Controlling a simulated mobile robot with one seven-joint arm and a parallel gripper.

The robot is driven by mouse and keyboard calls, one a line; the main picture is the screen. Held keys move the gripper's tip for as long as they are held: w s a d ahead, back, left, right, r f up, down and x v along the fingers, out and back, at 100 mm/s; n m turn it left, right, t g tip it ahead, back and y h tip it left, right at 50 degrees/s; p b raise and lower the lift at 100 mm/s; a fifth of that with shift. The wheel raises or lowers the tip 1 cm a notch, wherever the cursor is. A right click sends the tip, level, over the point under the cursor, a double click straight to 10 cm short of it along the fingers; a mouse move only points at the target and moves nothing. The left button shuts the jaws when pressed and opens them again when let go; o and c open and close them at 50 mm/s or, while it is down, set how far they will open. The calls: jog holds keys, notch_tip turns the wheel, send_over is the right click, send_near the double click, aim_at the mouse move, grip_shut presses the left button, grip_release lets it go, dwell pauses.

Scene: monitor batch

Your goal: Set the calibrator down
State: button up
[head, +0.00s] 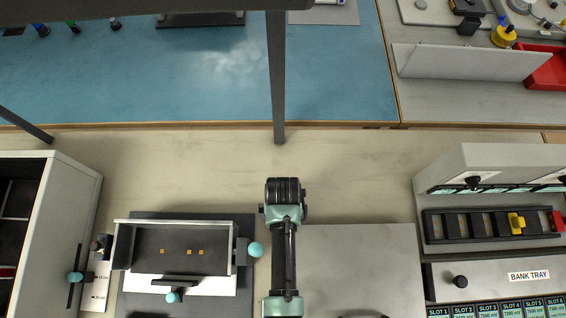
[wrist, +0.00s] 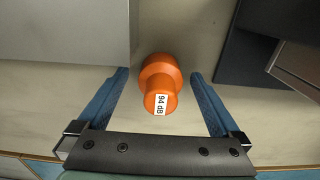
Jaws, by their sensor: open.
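The calibrator (wrist: 162,80) is an orange, stepped round body with a white "94 dB" label. In the wrist view it is between the two blue fingers of my gripper (wrist: 159,73), over the pale bench top. The fingers are open, with a visible gap on each side of it. It looks upright, seen from above; I cannot tell how firmly its base rests on the bench. In the head view my arm hides the calibrator and the fingers.
A grey plate (head: 360,255) lies right of my arm, and an open metal box (head: 180,228) with cyan knobs stands left. The bank tray unit (head: 500,275) is at right, a grey cabinet (head: 70,190) at left. A dark post (head: 277,80) rises behind. Bare bench (head: 190,170) lies between.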

grip_shut()
dwell(0.5)
